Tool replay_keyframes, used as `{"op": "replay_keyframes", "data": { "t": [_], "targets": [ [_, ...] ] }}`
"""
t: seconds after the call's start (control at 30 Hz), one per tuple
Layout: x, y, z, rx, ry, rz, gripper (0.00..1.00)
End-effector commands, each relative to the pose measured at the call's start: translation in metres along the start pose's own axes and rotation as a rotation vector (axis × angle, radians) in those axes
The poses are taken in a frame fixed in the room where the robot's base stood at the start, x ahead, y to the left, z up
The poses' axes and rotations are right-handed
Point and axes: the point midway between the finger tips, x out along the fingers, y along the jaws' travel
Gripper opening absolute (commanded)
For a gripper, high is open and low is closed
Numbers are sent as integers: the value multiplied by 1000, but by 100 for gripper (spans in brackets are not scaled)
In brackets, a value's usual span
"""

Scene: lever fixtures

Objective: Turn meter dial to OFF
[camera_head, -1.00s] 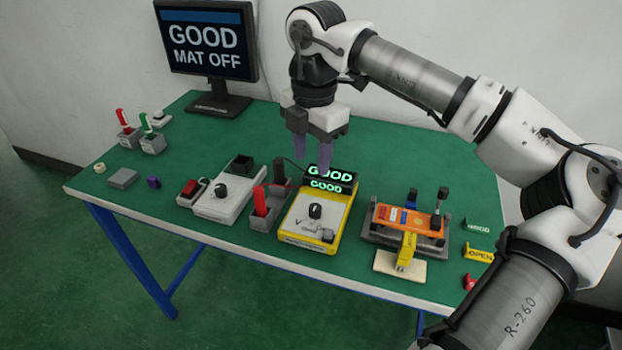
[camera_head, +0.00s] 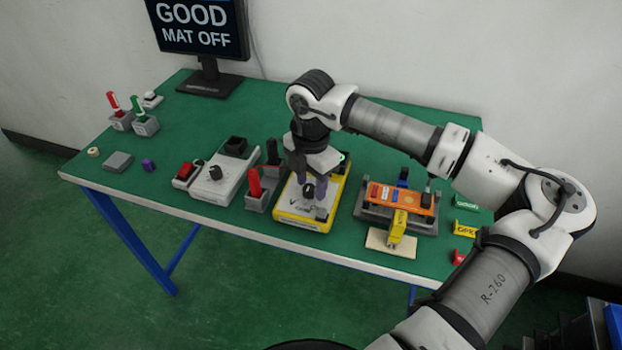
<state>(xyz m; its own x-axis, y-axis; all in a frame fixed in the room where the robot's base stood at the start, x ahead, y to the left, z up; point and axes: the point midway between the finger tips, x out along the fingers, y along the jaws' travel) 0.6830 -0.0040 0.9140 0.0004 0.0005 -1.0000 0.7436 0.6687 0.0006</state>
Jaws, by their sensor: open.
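The yellow meter (camera_head: 292,223) stands on the green table, with a pale face and a black round dial (camera_head: 308,190). I cannot tell whether the fingers touch the dial. The meter's lit display is mostly hidden behind my gripper; only a bit of green glow (camera_head: 342,156) shows. The dial's setting is too small to read.
A red probe in a grey holder (camera_head: 257,196) stands close left of the meter, and a white device (camera_head: 214,185) with a knob beyond it. An orange board in a fixture (camera_head: 398,200) is on the right. A monitor (camera_head: 200,28) reads GOOD, MAT OFF.

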Motion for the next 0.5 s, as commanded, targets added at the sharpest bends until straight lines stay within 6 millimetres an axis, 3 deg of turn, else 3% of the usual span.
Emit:
{"op": "replay_keyframes", "data": {
  "t": [0.37,0.5],
  "targets": [
    [5,0,0,0,0,0,42],
    [5,0,0,0,0,0,24]
  ]
}}
